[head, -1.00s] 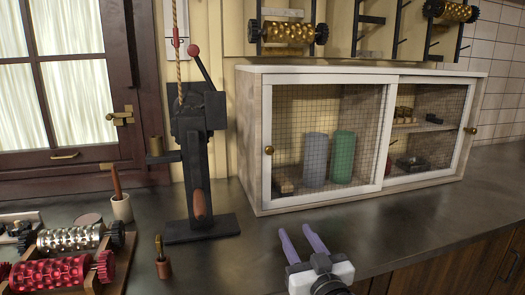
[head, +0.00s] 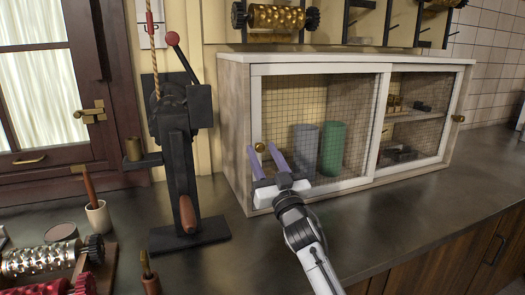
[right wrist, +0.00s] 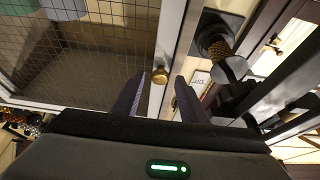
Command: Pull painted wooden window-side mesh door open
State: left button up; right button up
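The window-side mesh door (head: 319,180) has a white frame and wire mesh, and covers the left half of the white wooden cabinet (head: 234,134). It looks closed. Its brass knob (head: 260,147) sits on the left frame strip, and the knob shows in the right wrist view (right wrist: 160,76). My right gripper (head: 262,148) is open in front of the knob, its purple fingers pointing at the door. In the right wrist view the fingertips (right wrist: 159,80) stand one on each side of the knob, with gaps visible. My left gripper is out of view.
A black lever press (head: 182,150) stands on the dark counter (head: 370,222) left of the cabinet, close to my right gripper. A second mesh door (head: 415,120) covers the right half. Grey (head: 304,150) and green (head: 333,148) cylinders stand behind the mesh. The counter front is clear.

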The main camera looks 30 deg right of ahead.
jog(key=shift+w+d+r, duration=0.1)
jog(key=shift+w+r, duration=0.05)
jog(key=shift+w, duration=0.25)
grip_shut()
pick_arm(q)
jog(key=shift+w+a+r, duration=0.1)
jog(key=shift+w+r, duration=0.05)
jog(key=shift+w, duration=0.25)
pick_arm(e)
jog(key=shift+d, duration=0.1)
